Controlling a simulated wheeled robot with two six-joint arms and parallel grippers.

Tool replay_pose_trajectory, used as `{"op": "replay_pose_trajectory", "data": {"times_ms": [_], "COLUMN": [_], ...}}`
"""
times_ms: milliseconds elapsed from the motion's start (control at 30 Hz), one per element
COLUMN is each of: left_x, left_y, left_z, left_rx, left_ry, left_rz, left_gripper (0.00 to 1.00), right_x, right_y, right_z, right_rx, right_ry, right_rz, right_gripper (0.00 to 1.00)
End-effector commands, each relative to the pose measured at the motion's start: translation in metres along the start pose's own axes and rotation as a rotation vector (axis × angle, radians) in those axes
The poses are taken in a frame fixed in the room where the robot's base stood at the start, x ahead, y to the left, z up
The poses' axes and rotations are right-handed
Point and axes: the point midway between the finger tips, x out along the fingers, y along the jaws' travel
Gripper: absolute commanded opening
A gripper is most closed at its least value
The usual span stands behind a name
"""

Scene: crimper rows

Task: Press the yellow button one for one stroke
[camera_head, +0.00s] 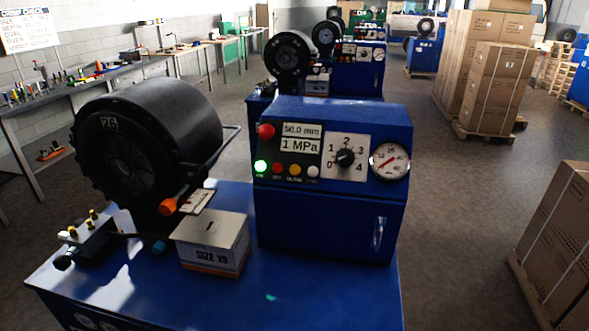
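The yellow button (295,170) is a small round button in the bottom row of the dark panel on the blue control box (330,215). In that row a lit green button (261,167) and a red button (278,168) are to its left, and a whitish button (312,171) is to its right. A larger red button (266,131) sits at the upper left of the panel. The displays (301,137) read 50.0 mm and 1 MPa. Neither of my grippers shows in the head view.
A round dial knob (345,157) and a gauge (390,161) are right of the panel. The black crimper head (128,160) stands left, with a SIZE 19 box (212,243) on the blue bench (290,300). Cartons (560,240) stand at right; open floor (450,220) lies between.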

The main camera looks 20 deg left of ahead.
Motion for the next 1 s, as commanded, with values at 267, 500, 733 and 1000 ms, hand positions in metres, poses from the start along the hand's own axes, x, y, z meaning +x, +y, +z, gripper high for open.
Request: {"op": "replay_pose_trajectory", "data": {"times_ms": [267, 500, 733, 1000], "left_x": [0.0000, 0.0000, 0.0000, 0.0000], "left_y": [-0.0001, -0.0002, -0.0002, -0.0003], "left_z": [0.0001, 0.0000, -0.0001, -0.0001], "left_rx": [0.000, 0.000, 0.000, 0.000], "left_ry": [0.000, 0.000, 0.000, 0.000], "left_rz": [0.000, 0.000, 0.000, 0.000], "left_gripper": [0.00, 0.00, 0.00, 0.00], "right_x": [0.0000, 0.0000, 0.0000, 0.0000], "right_y": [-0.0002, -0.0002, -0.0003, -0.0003], "right_z": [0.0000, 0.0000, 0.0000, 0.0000], "right_rx": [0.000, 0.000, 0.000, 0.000], "right_ry": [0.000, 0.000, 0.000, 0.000], "right_rz": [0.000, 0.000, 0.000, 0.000], "right_gripper": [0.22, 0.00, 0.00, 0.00]}}
